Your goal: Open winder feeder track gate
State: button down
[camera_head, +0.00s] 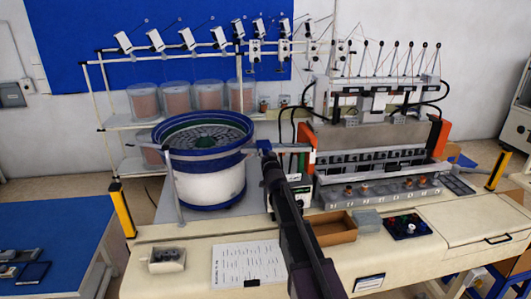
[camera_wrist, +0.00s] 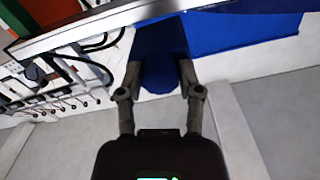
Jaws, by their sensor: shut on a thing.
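The winder's bowl feeder (camera_head: 208,190) has a blue rim and a white body, and stands left of the middle in the head view. A pale feeder track (camera_head: 225,154) runs across its front. My gripper (camera_head: 266,148) is at the right end of this track, mostly hidden by my dark arm. In the wrist view my gripper (camera_wrist: 160,68) has its two fingers on either side of a dark blue block (camera_wrist: 160,38), shut on it. The block sits against a metal rail (camera_wrist: 85,30). I cannot tell for certain whether this block is the track gate.
The winding machine (camera_head: 375,140) stands to the right. On the bench (camera_head: 200,278) are a brown tray (camera_head: 334,229), a grey block (camera_head: 367,221), a dark control panel (camera_head: 406,226), a parts box (camera_head: 165,260) and a paper sheet (camera_head: 246,264). Yellow posts (camera_head: 122,207) stand at the bench sides.

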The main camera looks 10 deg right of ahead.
jog(key=shift+c, duration=1.3)
grip_release()
jog(key=shift+w, duration=0.1)
jog(key=s, duration=1.2)
jog(key=shift+f, duration=0.1)
